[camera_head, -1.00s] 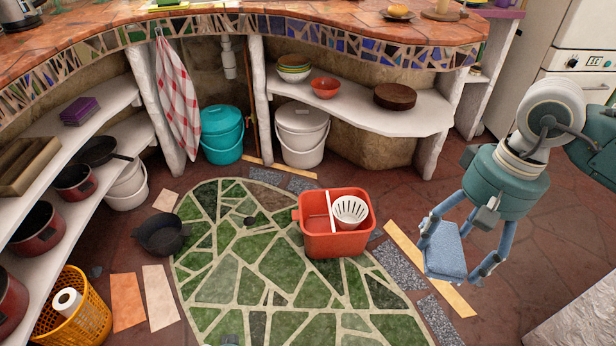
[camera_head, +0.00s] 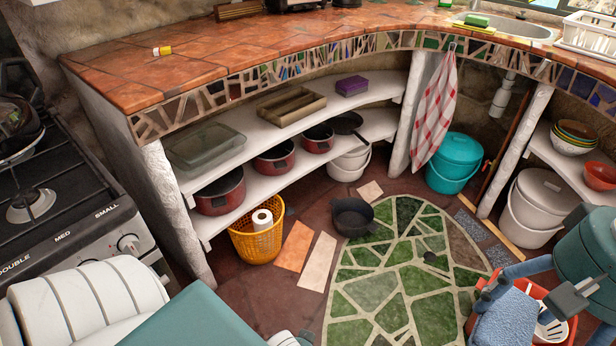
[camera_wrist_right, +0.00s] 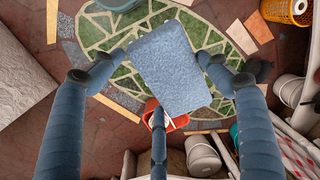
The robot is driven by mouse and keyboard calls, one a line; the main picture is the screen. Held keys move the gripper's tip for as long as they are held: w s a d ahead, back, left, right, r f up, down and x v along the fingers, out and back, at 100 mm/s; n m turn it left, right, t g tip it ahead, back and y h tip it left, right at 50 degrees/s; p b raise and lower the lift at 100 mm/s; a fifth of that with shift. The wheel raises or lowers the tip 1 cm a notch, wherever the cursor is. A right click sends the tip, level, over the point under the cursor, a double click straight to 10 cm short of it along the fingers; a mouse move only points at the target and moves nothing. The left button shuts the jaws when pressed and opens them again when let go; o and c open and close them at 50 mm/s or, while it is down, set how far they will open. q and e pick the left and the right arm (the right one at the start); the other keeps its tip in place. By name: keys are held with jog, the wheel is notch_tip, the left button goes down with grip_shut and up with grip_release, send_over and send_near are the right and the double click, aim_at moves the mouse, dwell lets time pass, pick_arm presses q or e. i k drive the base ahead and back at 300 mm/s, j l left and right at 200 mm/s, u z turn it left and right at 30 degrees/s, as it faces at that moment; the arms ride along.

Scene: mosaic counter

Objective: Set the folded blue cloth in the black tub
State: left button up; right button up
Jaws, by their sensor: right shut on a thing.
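The folded blue cloth (camera_head: 505,318) is held in my right gripper (camera_head: 500,300), low at the right in the head view. It also shows between the fingers in the right wrist view (camera_wrist_right: 172,70). The black tub (camera_head: 352,217) stands on the floor at the left edge of the green mosaic, well to the left of the cloth. It is partly hidden behind a finger in the right wrist view (camera_wrist_right: 261,70). Part of my left arm shows at the lower left of the head view; its fingers are out of the picture.
A red bucket (camera_head: 568,308) with a white strainer stands on the floor, partly behind the cloth and right gripper. A yellow basket (camera_head: 258,240) with a paper roll stands left of the tub. Shelves (camera_head: 262,183) with pots run behind. The green mosaic (camera_head: 385,290) is mostly clear.

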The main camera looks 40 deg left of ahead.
aim_at(352, 225)
jog(key=i+u, duration=0.2)
jog(key=u, duration=0.2)
jog(key=i+u, duration=0.2)
jog(key=u, duration=0.2)
jog(key=i+u, duration=0.2)
jog(key=u, duration=0.2)
jog(key=i+l+u, duration=0.2)
jog(key=u, duration=0.2)
jog(key=i+l+u, duration=0.15)
jog(key=u, duration=0.25)
